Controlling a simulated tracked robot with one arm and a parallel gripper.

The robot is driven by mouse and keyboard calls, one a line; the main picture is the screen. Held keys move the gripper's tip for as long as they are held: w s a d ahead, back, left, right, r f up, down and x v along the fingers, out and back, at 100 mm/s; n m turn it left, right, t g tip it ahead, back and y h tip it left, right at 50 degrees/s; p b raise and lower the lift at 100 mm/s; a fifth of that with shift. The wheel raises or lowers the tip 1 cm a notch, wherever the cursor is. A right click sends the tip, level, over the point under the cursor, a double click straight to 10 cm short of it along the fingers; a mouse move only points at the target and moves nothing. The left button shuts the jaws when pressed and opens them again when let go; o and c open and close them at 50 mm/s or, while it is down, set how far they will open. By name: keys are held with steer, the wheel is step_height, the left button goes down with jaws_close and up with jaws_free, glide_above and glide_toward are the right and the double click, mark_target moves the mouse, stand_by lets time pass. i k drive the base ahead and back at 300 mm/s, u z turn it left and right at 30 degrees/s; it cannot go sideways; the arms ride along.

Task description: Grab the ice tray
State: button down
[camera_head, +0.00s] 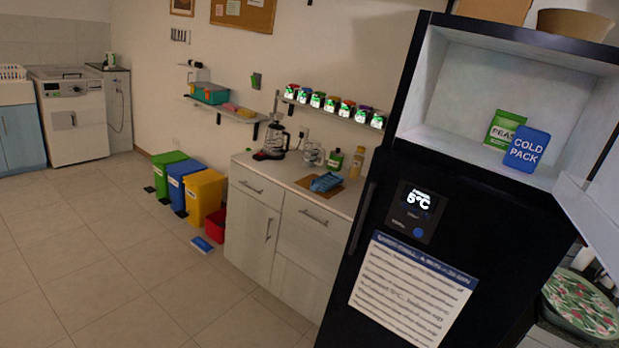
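A small blue object (326,182) lies on a brown board on the counter. It may be the ice tray, but it is too small to tell for sure. The open upper compartment (480,62) of the black fridge holds a green peas bag (503,128) and a blue cold pack (527,150). No ice tray shows in the visible part of that compartment. My gripper is not in view.
The black fridge (385,205) fills the right side, its upper door (590,215) open to the right. The counter cabinet (252,220) stands left of it. Coloured bins (205,195) and a small blue item (202,245) are on the floor. The tiled floor (90,255) at left is clear.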

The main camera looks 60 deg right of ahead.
mark_target(328, 181)
steer(key=i, duration=0.85)
steer(key=z, duration=1.95)
steer(key=i, duration=1.15)
steer(key=u, duration=0.75)
steer(key=i, duration=1.7)
steer(key=z, duration=0.65)
